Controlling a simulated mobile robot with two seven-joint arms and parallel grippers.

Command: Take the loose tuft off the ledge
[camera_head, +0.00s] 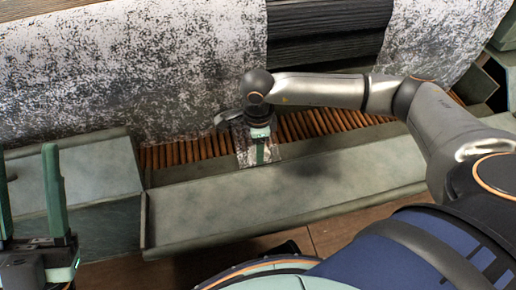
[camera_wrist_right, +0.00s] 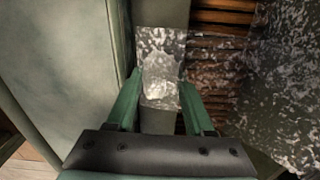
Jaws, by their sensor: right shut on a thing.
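The loose tuft (camera_head: 245,158) is a small speckled grey-white piece at the back edge of the grey-green ledge (camera_head: 200,218), beside the brown slats. In the right wrist view the tuft (camera_wrist_right: 160,62) shows between the two green fingers. My right gripper (camera_head: 260,156) points down at the tuft and is shut on it; its arm comes in from the right. I cannot tell whether the tuft still touches the ledge. My left gripper (camera_head: 26,165) is open and empty at the left edge, with its fingers upright and apart.
A row of brown slats (camera_head: 185,152) runs behind the ledge. Above it hangs a large speckled grey-white sheet (camera_head: 130,70), with a dark ribbed panel (camera_head: 325,45) at the top. Another grey-green panel (camera_head: 95,170) lies at the left. The ledge's front surface is bare.

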